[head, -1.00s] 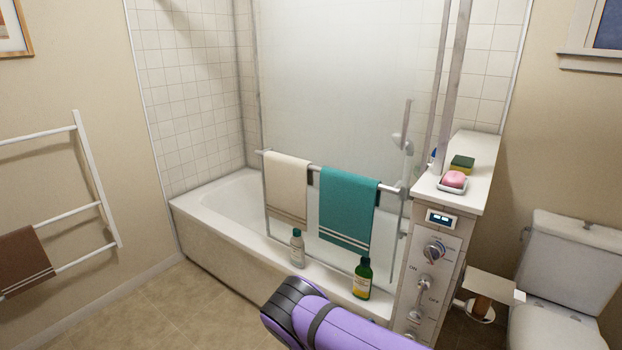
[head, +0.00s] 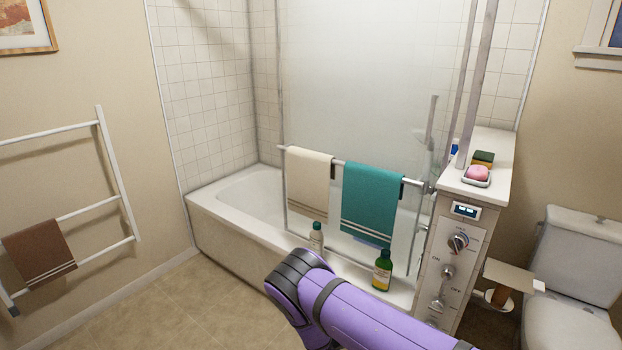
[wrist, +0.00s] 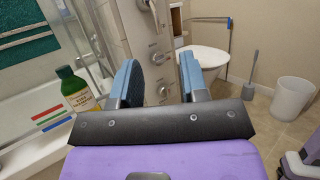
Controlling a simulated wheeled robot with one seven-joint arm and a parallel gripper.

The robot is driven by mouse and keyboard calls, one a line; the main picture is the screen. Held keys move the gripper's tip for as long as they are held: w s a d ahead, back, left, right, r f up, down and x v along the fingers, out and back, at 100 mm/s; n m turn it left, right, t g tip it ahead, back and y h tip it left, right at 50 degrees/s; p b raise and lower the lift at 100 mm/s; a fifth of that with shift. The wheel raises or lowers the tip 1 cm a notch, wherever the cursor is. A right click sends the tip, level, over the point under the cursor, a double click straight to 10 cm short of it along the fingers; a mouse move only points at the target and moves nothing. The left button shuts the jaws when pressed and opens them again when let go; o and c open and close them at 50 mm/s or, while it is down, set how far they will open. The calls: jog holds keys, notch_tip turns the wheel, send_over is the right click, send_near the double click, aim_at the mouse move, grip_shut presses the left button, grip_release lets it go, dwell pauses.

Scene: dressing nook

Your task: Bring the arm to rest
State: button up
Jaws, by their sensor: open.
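My gripper (wrist: 157,82) shows in the wrist view with its two blue-padded fingers apart and nothing between them. Beyond the fingers is the control panel with its knobs (wrist: 160,60). My purple arm with its dark joint reaches into the head view from the bottom, in front of the bathtub (head: 225,240). The gripper itself is not visible in the head view. A green bottle (head: 382,270) stands on the tub's rim just beyond my arm, and it also shows left of the fingers in the wrist view (wrist: 76,90).
A cream towel (head: 308,182) and a teal towel (head: 369,203) hang on the screen's rail. The toilet (head: 572,270) is at right, a towel rack (head: 118,175) at left. Floor (head: 150,305) at lower left is clear.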

jog(key=s+d+r+m+g+y, duration=0.1)
jog(key=d+r+m+g+y, duration=0.25)
jog(key=r, duration=0.85)
jog(key=s+d+r+m+g+y, duration=0.25)
jog(key=r+m+y, duration=0.25)
jog(key=r, duration=0.7)
jog(key=d+r+m+g+y, duration=0.2)
jog(key=r+m+g+y, duration=0.25)
jog(key=r, duration=0.75)
jog(key=s+d+r+m+t+y, duration=0.2)
jog(key=s+r+y, duration=0.1)
jog(key=s+r, duration=0.4)
jog(key=s+d+r+m+t+y, duration=0.2)
jog(key=s+r, duration=0.4)
jog(key=r, duration=0.2)
jog(key=s+r+m+t+y, duration=0.1)
jog(key=s+r+m+t, duration=0.1)
jog(key=s, duration=0.5)
jog(key=s+r+m+t+y, duration=0.2)
jog(key=s+t, duration=0.2)
jog(key=s, duration=0.4)
jog(key=shift+s+a+r, duration=0.15)
jog(key=shift+a+r, duration=0.1)
jog(key=shift+r, duration=0.1)
